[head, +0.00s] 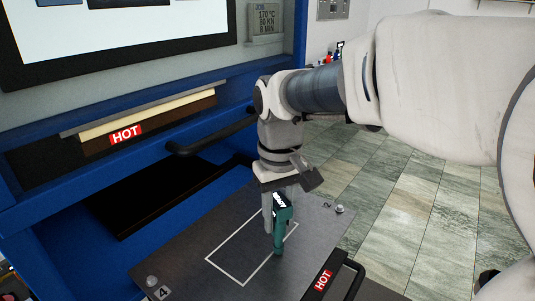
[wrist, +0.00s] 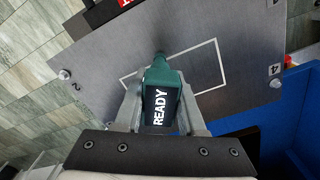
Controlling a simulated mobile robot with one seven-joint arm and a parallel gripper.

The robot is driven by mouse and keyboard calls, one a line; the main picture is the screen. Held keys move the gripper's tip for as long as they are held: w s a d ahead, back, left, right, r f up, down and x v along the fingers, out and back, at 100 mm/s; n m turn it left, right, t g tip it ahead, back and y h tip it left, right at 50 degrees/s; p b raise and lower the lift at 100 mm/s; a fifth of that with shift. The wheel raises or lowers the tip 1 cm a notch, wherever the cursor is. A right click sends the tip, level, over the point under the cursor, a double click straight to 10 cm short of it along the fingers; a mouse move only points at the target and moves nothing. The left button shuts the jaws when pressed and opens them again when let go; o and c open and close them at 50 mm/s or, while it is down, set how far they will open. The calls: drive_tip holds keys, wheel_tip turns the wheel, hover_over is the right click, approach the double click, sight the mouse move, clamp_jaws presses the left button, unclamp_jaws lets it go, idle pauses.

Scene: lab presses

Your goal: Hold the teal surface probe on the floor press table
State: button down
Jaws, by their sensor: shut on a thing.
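The teal surface probe (head: 283,220) is upright in my gripper (head: 280,205), its tip pointing down at the grey press table (head: 190,255). The tip is at or very near the plate, inside or at the right edge of the white outlined rectangle; I cannot tell whether it touches. In the wrist view the probe (wrist: 160,90) sits between both fingers of my gripper (wrist: 160,105), and its dark display reads READY. The press table (wrist: 100,65) spreads beneath it, with the white outline partly hidden behind the probe.
The blue press (head: 75,215) stands at the left with a HOT label (head: 126,134) under its upper plate. A black handle (head: 205,140) juts out from it. Another HOT label (head: 323,281) and a black handle (head: 352,278) are at the table's front right. Tiled floor (head: 395,190) is open at the right.

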sight(280, 201)
drive_tip(key=shift+f, duration=0.4)
idle(0.6)
wheel_tip(280, 201, up, 7)
drive_tip(key=p, duration=0.5)
drive_tip(key=shift+r+p, duration=0.1)
drive_tip(key=shift+p, duration=0.3)
drive_tip(key=shift+s, duration=0.1)
